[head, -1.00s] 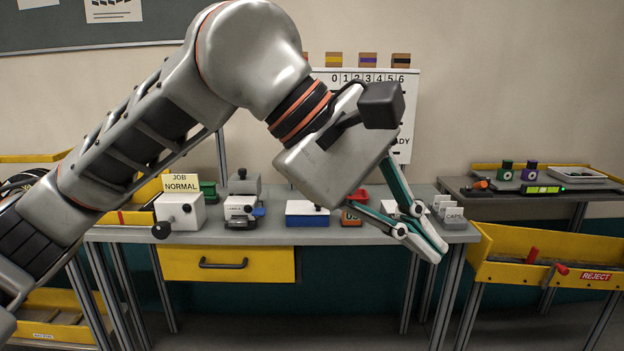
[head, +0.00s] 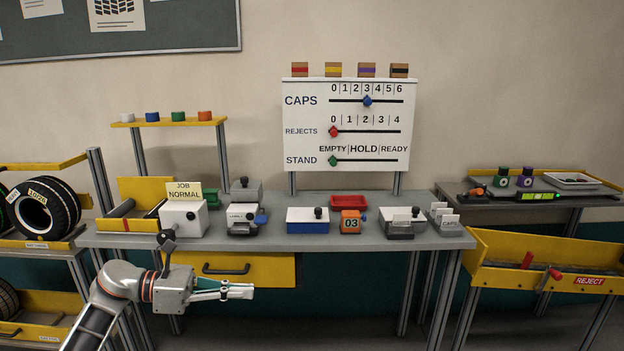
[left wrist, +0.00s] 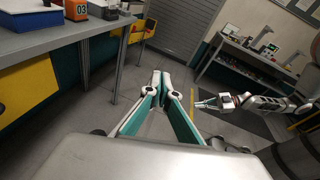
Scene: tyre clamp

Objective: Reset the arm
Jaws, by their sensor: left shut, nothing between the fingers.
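My left gripper (head: 238,291) is low at the left in the head view, in front of the bench and beside its yellow drawer (head: 240,268). It points to the right, and its green-padded fingers are shut and empty. In the left wrist view its fingers (left wrist: 164,84) meet over open floor, clear of the bench. Another gripper (left wrist: 203,104), my right one, shows small in the left wrist view; its finger state is too small to tell.
The grey bench (head: 270,238) carries a white JOB NORMAL box (head: 183,218), a blue-and-white box (head: 307,220) and an orange 03 block (head: 350,222). A status board (head: 345,125) stands behind. A tyre rack is at left, a yellow REJECT bin (head: 535,262) at right.

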